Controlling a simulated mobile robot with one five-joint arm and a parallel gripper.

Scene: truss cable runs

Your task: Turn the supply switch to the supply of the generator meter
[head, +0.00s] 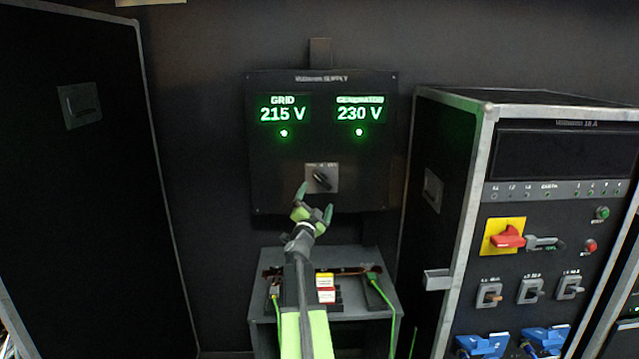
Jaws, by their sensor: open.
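The supply switch (321,178) is a dark rotary knob on a grey plate, low on the black supply panel (275,185). Its handle looks tilted from upper left to lower right; the small labels above it are too blurred to read. Above it, the grid meter (283,114) on the left reads 215 V and the generator meter (360,113) on the right reads 230 V. A green lamp glows under each meter. My gripper (315,202), with green fingers, is open and empty just below the switch, and appears apart from the knob.
A low grey stand (345,312) with cables and a yellow, white and red block (325,288) is under the panel. A black rack (490,250) with a red rotary switch (508,237) stands at right. A dark case (90,200) stands at left.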

